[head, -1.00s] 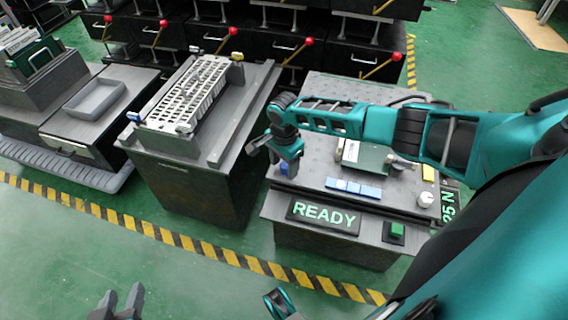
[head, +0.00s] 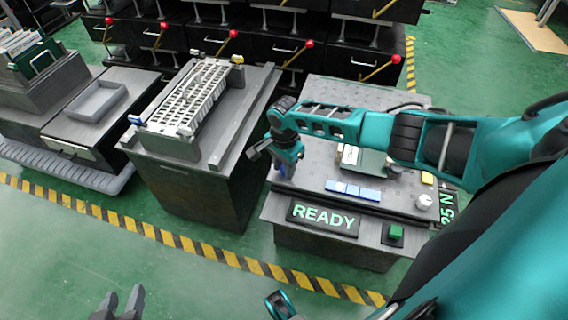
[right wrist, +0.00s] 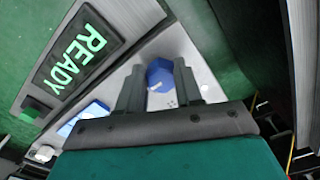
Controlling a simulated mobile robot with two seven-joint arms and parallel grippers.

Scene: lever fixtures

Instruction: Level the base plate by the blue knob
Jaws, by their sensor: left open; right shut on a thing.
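A blue knob (right wrist: 160,75) shows between the fingers of my right gripper (right wrist: 160,88) in the right wrist view. It sits at the front left corner of the grey plate (right wrist: 185,50) on the READY bench. In the head view the right gripper (head: 284,170) reaches down at this corner, and the knob is mostly hidden. My right gripper is shut on the knob. My left gripper (head: 118,302) is open and empty at the bottom left, over the floor. A perforated light plate (head: 190,92) on the middle bench also has a blue knob (head: 135,119) at its left corner.
The READY sign (head: 323,217), a green button (head: 394,233), blue blocks (head: 353,190) and a white dial (head: 423,201) are on the right bench. A grey tray (head: 98,101) lies at the left. Green floor in front is clear.

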